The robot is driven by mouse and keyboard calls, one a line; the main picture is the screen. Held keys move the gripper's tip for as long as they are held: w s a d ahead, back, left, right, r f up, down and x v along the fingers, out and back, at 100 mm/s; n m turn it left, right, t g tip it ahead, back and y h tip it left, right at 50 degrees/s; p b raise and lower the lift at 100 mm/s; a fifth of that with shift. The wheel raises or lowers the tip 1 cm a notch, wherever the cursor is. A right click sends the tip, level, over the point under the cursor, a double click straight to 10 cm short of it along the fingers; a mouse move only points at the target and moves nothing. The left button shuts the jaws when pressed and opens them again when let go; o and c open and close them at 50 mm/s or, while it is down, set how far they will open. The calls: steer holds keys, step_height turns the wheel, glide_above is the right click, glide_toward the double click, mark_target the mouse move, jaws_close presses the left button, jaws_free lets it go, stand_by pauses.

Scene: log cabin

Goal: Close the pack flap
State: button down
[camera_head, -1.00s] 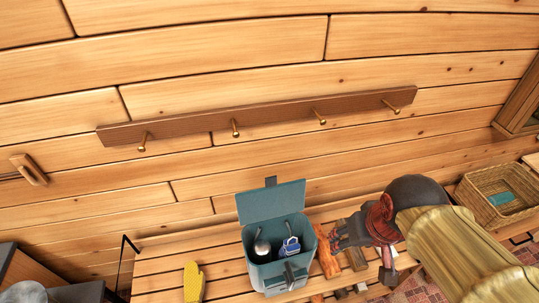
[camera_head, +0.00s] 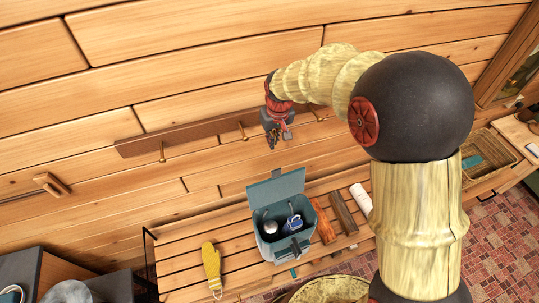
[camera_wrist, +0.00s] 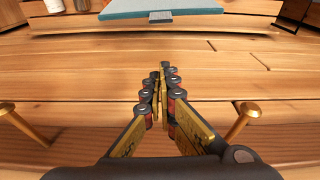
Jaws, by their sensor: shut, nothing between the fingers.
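The pack (camera_head: 268,242) is a teal box standing on the slatted bench, with its top open. Its flap (camera_head: 277,187) stands up at the back, roughly upright. A spoon-like metal item and a blue-and-white item (camera_head: 295,224) show inside it. My gripper (camera_head: 272,146) is above and behind the flap, close to the wall, apart from it. In the wrist view my gripper (camera_wrist: 163,75) has its fingers together and is empty. The flap (camera_wrist: 160,8) shows there at the top edge, with a grey tab at its middle.
A peg rail (camera_head: 200,134) with brass pegs runs along the log wall beside my gripper. A yellow mitten (camera_head: 211,265) lies left of the pack. Split logs (camera_head: 323,222) and a white cylinder (camera_head: 361,196) lie to its right. A wicker basket (camera_head: 485,160) stands farther right.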

step_height(320, 180, down, 9)
steer(key=s, duration=0.1)
steer(key=shift+s+d, duration=0.4)
steer(key=shift+d, duration=0.05)
steer(key=shift+s, duration=0.1)
steer(key=shift+f, duration=0.1)
stand_by(0.4)
